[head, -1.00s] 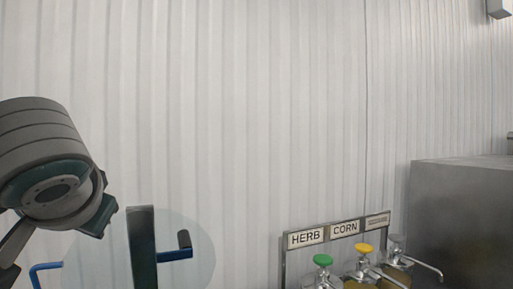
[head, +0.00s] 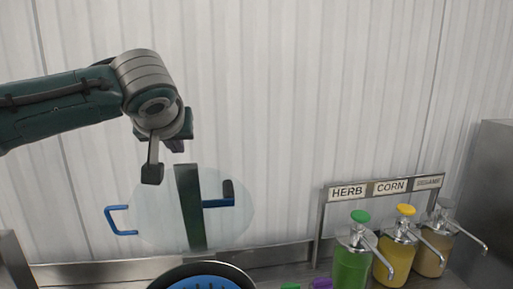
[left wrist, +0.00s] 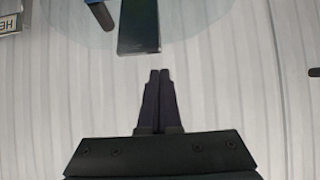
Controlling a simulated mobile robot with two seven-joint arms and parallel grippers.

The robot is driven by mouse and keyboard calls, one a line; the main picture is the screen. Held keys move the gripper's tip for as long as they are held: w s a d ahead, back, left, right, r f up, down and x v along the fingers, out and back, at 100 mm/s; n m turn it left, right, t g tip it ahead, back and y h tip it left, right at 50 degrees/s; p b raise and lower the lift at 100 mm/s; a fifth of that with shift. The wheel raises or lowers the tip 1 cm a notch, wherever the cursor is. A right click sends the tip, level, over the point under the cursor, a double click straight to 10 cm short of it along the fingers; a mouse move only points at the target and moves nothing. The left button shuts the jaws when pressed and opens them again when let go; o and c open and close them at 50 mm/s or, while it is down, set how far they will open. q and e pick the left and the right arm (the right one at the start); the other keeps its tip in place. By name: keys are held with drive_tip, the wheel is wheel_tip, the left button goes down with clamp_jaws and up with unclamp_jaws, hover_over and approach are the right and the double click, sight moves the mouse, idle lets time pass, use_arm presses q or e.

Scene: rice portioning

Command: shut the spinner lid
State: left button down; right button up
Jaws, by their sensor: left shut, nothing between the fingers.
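The spinner lid (head: 155,215) is a clear round disc standing upright and open, with a dark bar across its middle and blue handles on both sides. The spinner bowl (head: 205,269), with a dark rim and blue inside, shows at the bottom edge, mostly cut off. My left gripper (head: 176,148) is above the lid's top edge, apart from it. In the left wrist view its two fingers (left wrist: 160,76) are together with nothing between them, and the lid (left wrist: 90,32) with its dark bar lies just beyond the tips. My right gripper is not in view.
Pump bottles of green (head: 352,264), yellow (head: 394,262) and tan (head: 434,250) sauce stand at the right under a labelled sign frame (head: 318,226). A grey metal box (head: 492,190) is at the far right. A corrugated white wall is close behind the lid.

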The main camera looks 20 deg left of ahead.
sight(176, 168)
use_arm(q)
drive_tip(key=s+p, duration=0.1)
drive_tip(key=s+d+p, duration=0.1)
drive_tip(key=p, duration=0.1)
drive_tip(key=shift+d+f, duration=0.15)
drive_tip(key=shift+f, duration=0.2)
drive_tip(key=shift+s+d+f, duration=0.3)
drive_tip(key=shift+s+f, duration=0.05)
drive_tip(key=shift+s, duration=0.1)
drive_tip(key=shift+f, duration=0.1)
